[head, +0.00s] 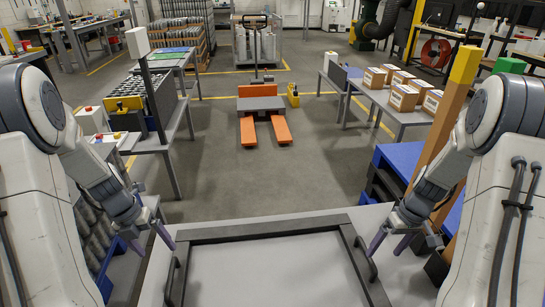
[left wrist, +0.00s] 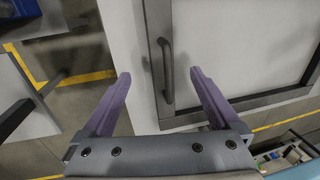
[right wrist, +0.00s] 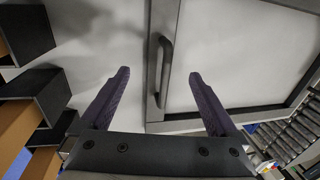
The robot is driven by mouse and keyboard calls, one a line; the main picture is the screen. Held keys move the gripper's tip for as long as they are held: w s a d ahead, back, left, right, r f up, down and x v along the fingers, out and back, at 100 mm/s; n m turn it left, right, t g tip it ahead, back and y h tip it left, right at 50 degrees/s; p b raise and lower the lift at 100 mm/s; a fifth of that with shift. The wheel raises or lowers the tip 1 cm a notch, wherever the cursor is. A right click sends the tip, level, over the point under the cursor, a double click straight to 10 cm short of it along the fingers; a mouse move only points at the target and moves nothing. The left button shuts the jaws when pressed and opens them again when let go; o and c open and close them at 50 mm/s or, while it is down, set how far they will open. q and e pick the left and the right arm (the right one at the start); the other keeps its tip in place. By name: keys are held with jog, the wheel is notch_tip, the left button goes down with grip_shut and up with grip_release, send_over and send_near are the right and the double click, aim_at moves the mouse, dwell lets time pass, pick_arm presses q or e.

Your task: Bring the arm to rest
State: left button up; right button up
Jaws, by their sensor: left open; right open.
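My left gripper (head: 156,250) is open and empty at the left of the framed panel in front of me. Its two purple fingers also show spread apart in the left wrist view (left wrist: 160,80). A dark handle (left wrist: 167,70) on the frame appears beyond the gap between them. My right gripper (head: 384,250) is open near the panel's right side. In the right wrist view its fingers (right wrist: 160,75) are apart, with the other handle (right wrist: 164,65) beyond the gap. Neither gripper holds anything. The exact gap between fingers and handles is hard to judge.
The dark frame (head: 262,235) lies on a pale table close to me. Blue shelving (head: 397,160) and a wooden post stand at the right. A side table (head: 180,140) is at the left, and one with boxes (head: 410,117) at the right. An orange pallet jack (head: 262,105) stands on the open floor.

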aim_at(369, 272)
jog(key=f, duration=0.3)
jog(key=a+f, duration=0.1)
jog(key=f, duration=0.3)
jog(key=a+f, duration=0.1)
jog(key=f, duration=0.2)
jog(key=shift+s+f, duration=0.15)
jog(key=shift+s, duration=0.1)
pick_arm(q)
jog(key=f, duration=0.2)
jog(key=d+f, duration=0.1)
jog(key=f, duration=0.1)
jog(key=shift+f, duration=0.2)
pick_arm(e)
jog(key=shift+w+r, duration=0.1)
jog(key=shift+r, duration=0.1)
pick_arm(q)
jog(key=shift+w+d+f, duration=0.1)
jog(key=shift+d+f, duration=0.05)
jog(key=shift+f, duration=0.7)
